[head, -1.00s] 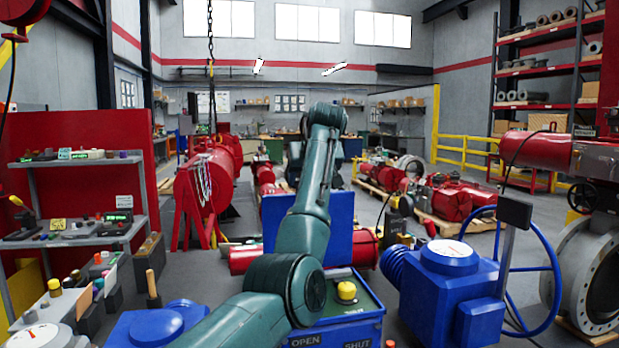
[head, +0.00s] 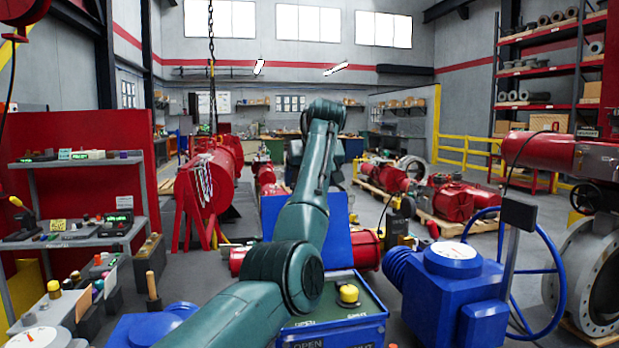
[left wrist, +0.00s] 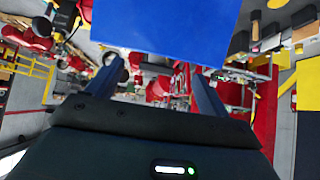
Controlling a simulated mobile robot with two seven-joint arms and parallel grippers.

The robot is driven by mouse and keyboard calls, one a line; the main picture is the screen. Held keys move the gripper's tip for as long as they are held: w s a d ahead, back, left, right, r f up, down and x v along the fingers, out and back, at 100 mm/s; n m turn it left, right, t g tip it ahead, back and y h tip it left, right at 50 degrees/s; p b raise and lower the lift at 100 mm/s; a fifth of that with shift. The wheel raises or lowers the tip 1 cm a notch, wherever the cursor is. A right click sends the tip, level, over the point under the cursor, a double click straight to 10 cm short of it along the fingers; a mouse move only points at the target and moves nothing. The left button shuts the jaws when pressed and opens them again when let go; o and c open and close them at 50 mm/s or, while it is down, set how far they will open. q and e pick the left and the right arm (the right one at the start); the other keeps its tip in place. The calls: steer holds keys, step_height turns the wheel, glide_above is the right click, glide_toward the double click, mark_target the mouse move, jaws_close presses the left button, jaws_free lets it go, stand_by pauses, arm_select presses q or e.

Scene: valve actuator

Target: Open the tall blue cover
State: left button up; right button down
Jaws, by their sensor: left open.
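The tall blue cover (head: 342,228) is a flat panel standing upright behind the blue control box (head: 372,330), partly hidden by my left arm. The box has a green top, a yellow button (head: 348,294) and OPEN and SHUT labels. In the left wrist view a blue panel (left wrist: 170,25), apparently the cover, fills the top middle, just beyond the fingers. My left gripper (left wrist: 150,64) is open with nothing between its fingers. In the head view my left arm hides it. I cannot tell whether it touches the cover. My right gripper is in neither view.
A blue actuator (head: 450,285) with a blue handwheel stands right of the box. A grey shelf (head: 85,240) with small parts is at the left. A red cylinder (head: 365,250) lies behind the box. Open floor shows left of the arm.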

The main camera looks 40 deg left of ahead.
arm_select(q)
steer(key=b+v, duration=0.2)
steer(key=v, duration=1.1)
steer(key=shift+b, duration=0.35)
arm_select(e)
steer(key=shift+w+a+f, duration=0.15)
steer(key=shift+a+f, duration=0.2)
arm_select(q)
steer(key=shift+r, duration=0.15)
